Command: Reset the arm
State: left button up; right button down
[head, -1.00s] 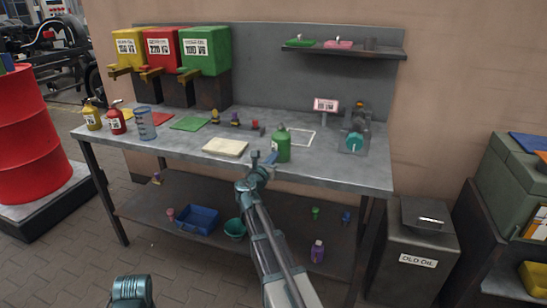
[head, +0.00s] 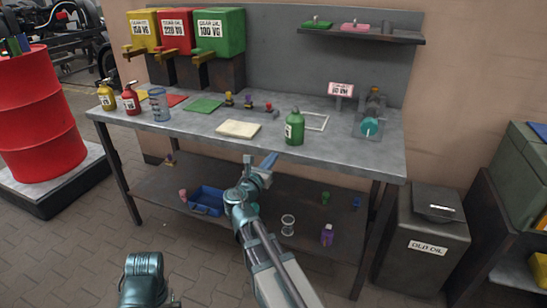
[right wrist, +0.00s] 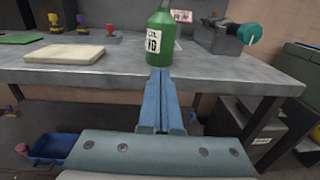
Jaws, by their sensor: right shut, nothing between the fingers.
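My right gripper (head: 265,166) is shut and empty, in front of the workbench (head: 345,150). It also shows in the right wrist view (right wrist: 161,75), its blue fingers together, pointing toward the bench. The green bottle (head: 295,129) stands upright on the bench top near the front edge, beyond the fingertips. In the right wrist view the bottle (right wrist: 161,40) appears straight above the fingertips, with a visible gap in the head view. A teal part of my left arm shows at the bottom left of the head view; its gripper is out of view.
A blue bin (head: 207,200) and purple bottle (head: 327,235) are on the lower shelf. A grey waste bin (head: 425,230) stands right. The floor in front is clear.

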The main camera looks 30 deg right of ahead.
dwell(0.3)
jog(key=s+a+m+g+y+p, duration=0.3)
jog(key=s+a+m+p, duration=0.3)
jog(key=a, duration=0.4)
jog(key=s+a+f+m+g+y+p, duration=0.1)
jog(key=s+a+m+g+y+p, duration=0.3)
jog(key=s+a+m+p, duration=0.3)
jog(key=s+a+f+m+g+y+p, duration=0.1)
jog(key=s+a+m+g+y+p, duration=0.3)
jog(key=a, duration=1.1)
jog(key=s+m+y+p, duration=0.2)
jog(key=s+m+p, duration=0.1)
jog(key=s+m, duration=0.1)
jog(key=shift+s+m, duration=0.3)
jog(key=shift+s, duration=0.55)
